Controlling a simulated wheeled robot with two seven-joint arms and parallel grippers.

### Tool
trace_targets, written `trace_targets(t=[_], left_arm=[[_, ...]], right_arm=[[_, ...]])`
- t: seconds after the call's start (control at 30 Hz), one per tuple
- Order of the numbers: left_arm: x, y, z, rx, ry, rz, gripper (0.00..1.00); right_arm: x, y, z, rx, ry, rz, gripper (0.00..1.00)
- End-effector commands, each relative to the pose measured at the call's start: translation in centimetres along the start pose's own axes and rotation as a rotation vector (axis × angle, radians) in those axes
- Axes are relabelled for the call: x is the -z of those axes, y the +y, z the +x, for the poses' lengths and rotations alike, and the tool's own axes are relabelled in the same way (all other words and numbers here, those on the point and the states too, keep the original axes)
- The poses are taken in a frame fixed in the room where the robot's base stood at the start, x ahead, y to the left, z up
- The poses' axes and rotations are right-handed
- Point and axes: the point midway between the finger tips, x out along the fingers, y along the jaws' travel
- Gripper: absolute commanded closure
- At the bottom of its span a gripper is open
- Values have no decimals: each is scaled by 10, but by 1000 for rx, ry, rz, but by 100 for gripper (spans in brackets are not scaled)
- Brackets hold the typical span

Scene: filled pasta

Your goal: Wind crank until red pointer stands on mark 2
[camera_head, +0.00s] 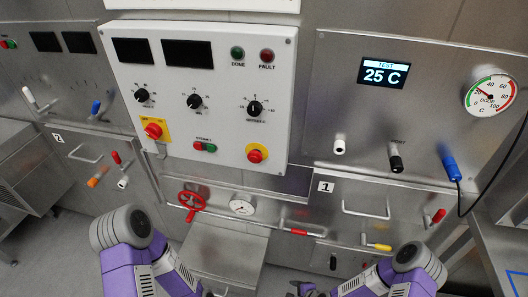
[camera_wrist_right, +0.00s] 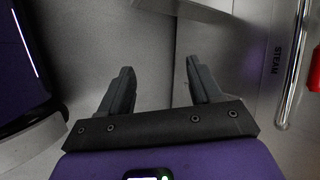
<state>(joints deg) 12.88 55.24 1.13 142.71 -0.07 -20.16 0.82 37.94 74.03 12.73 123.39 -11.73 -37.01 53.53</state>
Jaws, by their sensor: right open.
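A red handwheel (camera_head: 191,203) sits low on the wall, left of a small round white gauge (camera_head: 241,207). A larger round gauge (camera_head: 490,95) with a green and red arc is at the upper right; its pointer is left of the top. I cannot tell which part is the crank, and a mark 2 on a scale is not readable. My right gripper (camera_wrist_right: 161,82) is open and empty in the wrist view, fingers wide apart before a grey metal surface. It shows partly at the bottom of the head view (camera_head: 304,289). My left gripper is below the picture edge.
A white control box (camera_head: 208,95) with knobs projects from the steel wall. Door handles (camera_head: 366,209) and coloured levers (camera_head: 377,246) stick out below. A cable (camera_head: 500,165) hangs at the right. In the wrist view, a chrome bar (camera_wrist_right: 294,65) stands right of my gripper, near lettering STEAM.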

Motion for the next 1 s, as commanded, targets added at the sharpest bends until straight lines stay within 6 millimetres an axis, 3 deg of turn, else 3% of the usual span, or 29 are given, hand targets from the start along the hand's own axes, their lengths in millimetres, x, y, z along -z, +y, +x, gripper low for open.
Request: trace_targets(t=[0.03,0.2,0.4,0.57,0.87,1.0], left_arm=[[0,2,-4,0,0,0,57],[0,4,-11,0,0,0,57],[-1,6,-15,0,0,0,57],[-1,6,-16,0,0,0,57],[-1,6,-16,0,0,0,57],[-1,6,-16,0,0,0,57]], right_arm=[[-15,2,-17,-59,-23,-166,36],[-50,24,-68,-239,-121,-679,36],[-69,42,-112,-353,-224,-1043,36],[-73,47,-123,-380,-258,-1138,36],[-73,48,-123,-380,-259,-1141,36],[-73,47,-122,-379,-259,-1140,18]])
